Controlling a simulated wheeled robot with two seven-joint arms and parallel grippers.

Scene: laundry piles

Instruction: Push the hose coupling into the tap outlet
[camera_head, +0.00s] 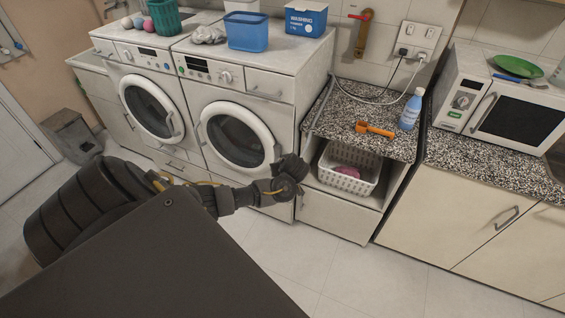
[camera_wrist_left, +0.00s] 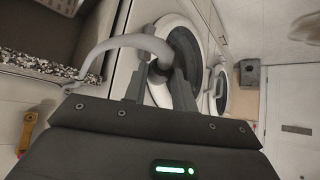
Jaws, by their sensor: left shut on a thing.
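My left gripper (camera_head: 291,172) is in front of the right washing machine's door edge in the head view. In the left wrist view its two fingers (camera_wrist_left: 160,88) are shut on the dark grey coupling (camera_wrist_left: 160,72) at the end of a light grey hose (camera_wrist_left: 125,42). The hose curves from there toward the speckled counter; in the head view it lies along the counter's left edge (camera_head: 321,103). The tap (camera_head: 363,35), brass-brown with a red handle, is on the wall above the counter, well apart from the gripper. It also shows in the left wrist view (camera_wrist_left: 27,130). The coupling's tip is hidden.
Two washing machines (camera_head: 233,130) carry a blue tub (camera_head: 247,32) and a washing box (camera_head: 306,18). On the counter (camera_head: 345,101) are an orange scoop (camera_head: 375,129) and a blue bottle (camera_head: 411,110). A white basket (camera_head: 349,168) sits below. A microwave (camera_head: 500,105) stands right.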

